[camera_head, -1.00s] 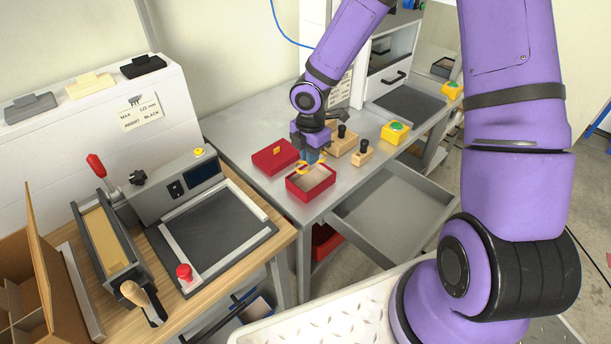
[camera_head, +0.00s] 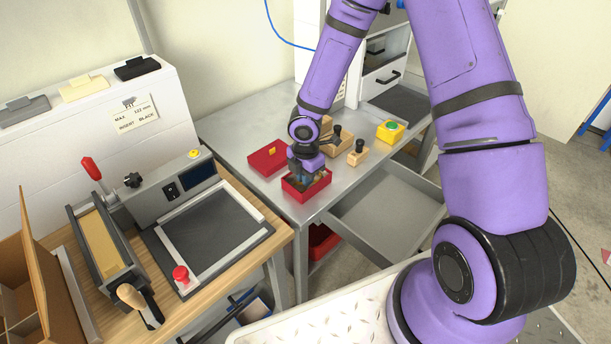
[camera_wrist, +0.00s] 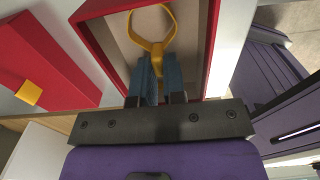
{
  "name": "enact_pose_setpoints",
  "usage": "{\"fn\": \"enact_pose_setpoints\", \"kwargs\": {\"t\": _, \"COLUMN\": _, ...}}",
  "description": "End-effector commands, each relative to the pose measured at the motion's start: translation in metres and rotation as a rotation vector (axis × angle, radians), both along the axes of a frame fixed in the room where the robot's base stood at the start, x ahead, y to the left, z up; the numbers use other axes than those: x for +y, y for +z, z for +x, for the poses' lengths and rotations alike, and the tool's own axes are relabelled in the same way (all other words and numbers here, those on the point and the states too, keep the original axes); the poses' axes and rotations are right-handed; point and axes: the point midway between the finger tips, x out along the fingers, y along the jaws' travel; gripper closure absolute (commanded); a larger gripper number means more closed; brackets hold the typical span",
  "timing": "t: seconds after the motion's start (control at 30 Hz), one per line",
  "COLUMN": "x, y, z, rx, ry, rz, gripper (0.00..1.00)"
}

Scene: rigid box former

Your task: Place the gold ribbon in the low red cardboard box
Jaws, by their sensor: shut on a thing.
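The low red cardboard box (camera_head: 318,188) stands open on the grey table, with a pale inside. It also fills the top of the wrist view (camera_wrist: 211,45). My gripper (camera_wrist: 153,75) points down into the box, its blue fingers shut on the gold ribbon (camera_wrist: 153,47). The ribbon forms a loop beyond the fingertips, within the box walls in the wrist view. Whether the ribbon touches the box floor I cannot tell. In the head view my gripper (camera_head: 306,175) hides the ribbon and part of the box.
A red lid (camera_head: 266,160) with a yellow tab lies just left of the box. Wooden blocks with black knobs (camera_head: 357,152) and a yellow button box (camera_head: 390,131) stand behind and right. An open grey drawer (camera_head: 385,215) juts out in front of the table.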

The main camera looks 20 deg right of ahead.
Motion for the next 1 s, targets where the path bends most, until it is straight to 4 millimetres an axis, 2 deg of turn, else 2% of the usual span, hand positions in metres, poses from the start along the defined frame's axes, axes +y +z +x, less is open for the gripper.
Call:
{"fn": "enact_pose_setpoints", "kwargs": {"t": 0.03, "x": 0.000, "y": -0.002, "z": 0.000, "rx": 0.001, "ry": 0.001, "rz": 0.000, "gripper": 1.00}}
{"fn": "enact_pose_setpoints", "kwargs": {"t": 0.07, "x": 0.000, "y": -0.002, "z": 0.000, "rx": 0.000, "ry": 0.000, "rz": 0.000, "gripper": 0.84}}
{"fn": "enact_pose_setpoints", "kwargs": {"t": 0.1, "x": 0.000, "y": -0.001, "z": 0.000, "rx": 0.000, "ry": 0.000, "rz": 0.000, "gripper": 0.75}}
{"fn": "enact_pose_setpoints", "kwargs": {"t": 0.17, "x": 0.000, "y": -0.001, "z": 0.000, "rx": 0.000, "ry": 0.000, "rz": 0.000, "gripper": 0.64}}
{"fn": "enact_pose_setpoints", "kwargs": {"t": 0.47, "x": 0.000, "y": 0.000, "z": 0.000, "rx": 0.000, "ry": 0.000, "rz": 0.000, "gripper": 0.64}}
{"fn": "enact_pose_setpoints", "kwargs": {"t": 0.57, "x": 0.000, "y": 0.006, "z": 0.000, "rx": -0.002, "ry": -0.002, "rz": 0.001, "gripper": 0.64}}
{"fn": "enact_pose_setpoints", "kwargs": {"t": 0.67, "x": -0.001, "y": 0.020, "z": 0.001, "rx": -0.003, "ry": -0.003, "rz": 0.000, "gripper": 0.64}}
{"fn": "enact_pose_setpoints", "kwargs": {"t": 1.0, "x": -0.001, "y": 0.087, "z": 0.001, "rx": -0.004, "ry": -0.004, "rz": -0.001, "gripper": 0.64}}
